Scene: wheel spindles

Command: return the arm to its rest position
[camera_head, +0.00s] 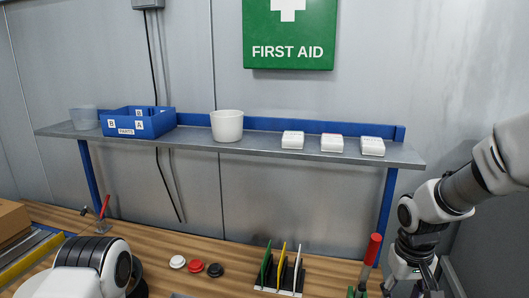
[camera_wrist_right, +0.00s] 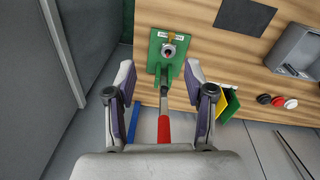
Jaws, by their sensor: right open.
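My right arm comes in from the right in the head view, with its gripper (camera_head: 416,288) low at the right, cut by the bottom edge. In the right wrist view the right gripper (camera_wrist_right: 160,88) is open, with its two fingers apart and nothing held. A green fixture (camera_wrist_right: 167,48) with a round metal spindle and a red-handled lever (camera_wrist_right: 163,128) shows between the fingers. The red handle (camera_head: 373,248) stands upright left of the gripper in the head view, apart from it. My left arm shows at the lower left; its gripper is out of view.
A wall shelf (camera_head: 270,149) above the bench holds a blue bin (camera_head: 140,123), a white pot (camera_head: 227,126) and white boxes. The wooden bench (camera_head: 225,254) carries a rack with coloured plates (camera_head: 280,270), three small discs (camera_head: 196,267) and another red lever (camera_head: 104,207).

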